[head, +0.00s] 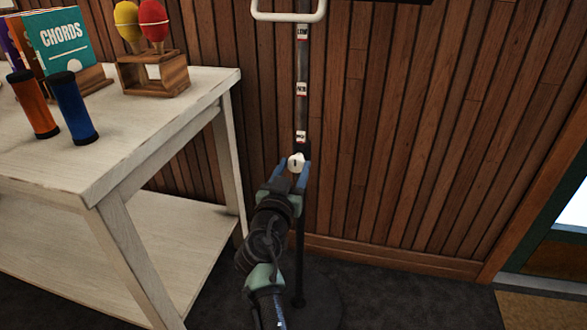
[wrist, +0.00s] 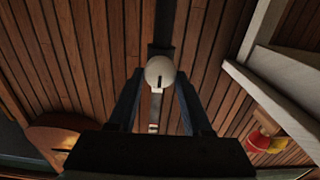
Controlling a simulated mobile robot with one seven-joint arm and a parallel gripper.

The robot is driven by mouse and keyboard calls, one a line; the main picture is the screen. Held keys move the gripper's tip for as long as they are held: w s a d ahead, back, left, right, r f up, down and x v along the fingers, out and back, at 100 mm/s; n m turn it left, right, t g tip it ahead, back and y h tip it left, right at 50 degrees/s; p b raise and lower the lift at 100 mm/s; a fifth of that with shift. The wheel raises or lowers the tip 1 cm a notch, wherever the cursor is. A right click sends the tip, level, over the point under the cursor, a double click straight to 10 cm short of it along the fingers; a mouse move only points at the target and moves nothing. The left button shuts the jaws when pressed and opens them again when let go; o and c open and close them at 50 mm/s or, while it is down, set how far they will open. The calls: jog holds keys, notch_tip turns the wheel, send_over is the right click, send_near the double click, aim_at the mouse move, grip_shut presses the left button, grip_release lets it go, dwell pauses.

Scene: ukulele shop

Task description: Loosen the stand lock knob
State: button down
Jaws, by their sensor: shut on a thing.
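The white lock knob (head: 296,162) sits on the dark upright stand pole, below its labelled upper tube (head: 302,60). It has a short dark line on its face. In the wrist view the knob (wrist: 160,71) is round and pale, with the dark line pointing down. My gripper (head: 290,172) is shut on the knob, one blue finger on each side. In the wrist view the gripper's fingertips (wrist: 160,82) meet the knob's left and right sides. The stand's lower pole (head: 300,255) is partly hidden by my arm.
A whitewashed table (head: 150,135) stands close on the left, with shakers (head: 72,108), a chords book (head: 65,38) and maracas in a wooden holder (head: 155,75). A wood-plank wall (head: 420,130) is behind.

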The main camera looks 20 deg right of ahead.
jog(key=shift+n, duration=0.3)
jog(key=n, duration=0.4)
jog(key=shift+f, duration=0.1)
jog(key=n, duration=0.5)
jog(key=shift+a, duration=0.1)
jog(key=n+p, duration=0.1)
jog(key=n, duration=0.4)
jog(key=shift+w+p, duration=0.1)
jog(key=shift+p, duration=0.25)
jog(key=n+p, duration=0.1)
jog(key=n, duration=0.4)
jog(key=shift+f, duration=0.2)
jog(key=shift+c, duration=1.7)
grip_release()
jog(key=shift+a+r+p, duration=0.1)
jog(key=shift+p, duration=0.2)
